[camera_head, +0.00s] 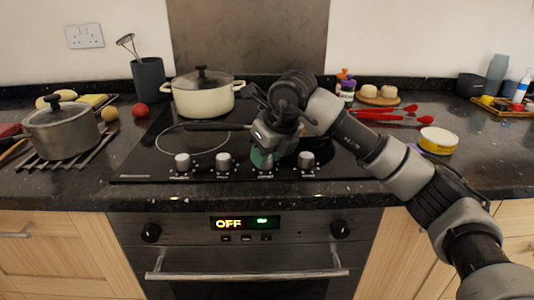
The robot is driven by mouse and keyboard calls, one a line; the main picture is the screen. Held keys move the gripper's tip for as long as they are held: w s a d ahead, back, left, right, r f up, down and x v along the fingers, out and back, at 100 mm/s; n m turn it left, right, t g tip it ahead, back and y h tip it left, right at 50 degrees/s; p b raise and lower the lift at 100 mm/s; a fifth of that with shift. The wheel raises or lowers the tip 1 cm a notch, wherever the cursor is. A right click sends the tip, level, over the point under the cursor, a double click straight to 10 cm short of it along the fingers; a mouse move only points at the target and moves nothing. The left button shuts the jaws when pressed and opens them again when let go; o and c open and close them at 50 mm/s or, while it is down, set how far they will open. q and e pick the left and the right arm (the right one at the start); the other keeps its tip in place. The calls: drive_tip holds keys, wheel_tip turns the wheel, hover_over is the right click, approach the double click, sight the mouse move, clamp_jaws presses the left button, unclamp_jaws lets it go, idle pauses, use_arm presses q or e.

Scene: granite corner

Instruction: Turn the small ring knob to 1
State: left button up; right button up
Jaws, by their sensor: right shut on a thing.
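A row of silver knobs stands along the front of the black hob: a far-left knob (183,162), a second knob (224,162), a third knob (265,164) and a far-right knob (306,161). My right gripper (262,149) comes down from above over the third knob. It is shut on that knob; its fingertips and the contact are hard to make out at this size. I cannot read which mark the knob points to, or which knob is the small ring one. My left gripper is not in view.
A cream pot (202,102) stands at the hob's back left. A steel pot (62,134) stands on a rack at left. Red utensils (395,121) and a yellow tin (437,140) lie at right.

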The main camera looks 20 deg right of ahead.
drive_tip(key=o, duration=0.9)
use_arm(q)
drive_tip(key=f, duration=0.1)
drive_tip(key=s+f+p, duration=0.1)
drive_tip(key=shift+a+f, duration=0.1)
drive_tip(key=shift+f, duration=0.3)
use_arm(e)
drive_tip(key=v, duration=1)
drive_tip(key=shift+s+r, duration=0.1)
drive_tip(key=shift+r, duration=0.3)
